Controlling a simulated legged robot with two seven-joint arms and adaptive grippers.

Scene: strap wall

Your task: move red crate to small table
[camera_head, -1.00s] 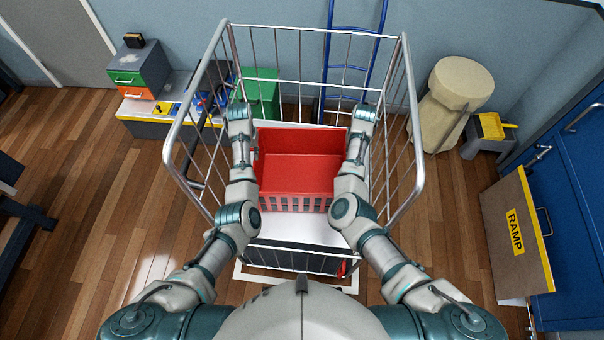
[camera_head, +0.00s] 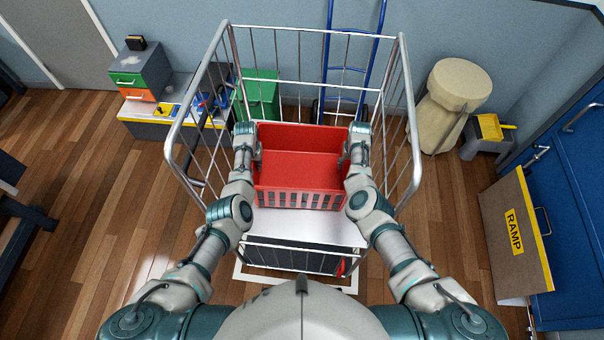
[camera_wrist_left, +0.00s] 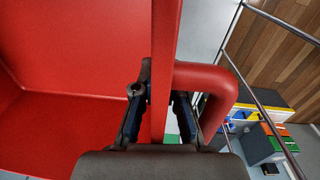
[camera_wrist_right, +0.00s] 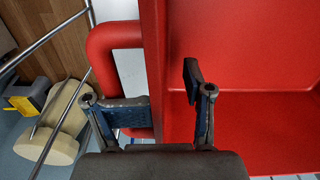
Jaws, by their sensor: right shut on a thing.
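The red crate (camera_head: 300,170), open on top with a slotted near wall, is inside the wire-sided cage trolley (camera_head: 414,150), over its white shelf (camera_head: 300,228). Whether it touches the shelf is unclear. My left gripper (camera_head: 250,142) is at the crate's left wall; in the left wrist view its fingers (camera_wrist_left: 160,105) stand either side of the wall, beside a red handle, and whether they press it is unclear. My right gripper (camera_head: 352,142) is shut on the crate's right wall, its fingers (camera_wrist_right: 160,105) either side of it. I cannot identify the small table.
A green box (camera_head: 262,92) and a blue hand truck (camera_head: 350,70) stand behind the cage. A bench (camera_head: 145,118) with drawers (camera_head: 138,75) is at the back left. A beige stool-like object (camera_head: 455,105) and a ramp board (camera_head: 515,235) are right.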

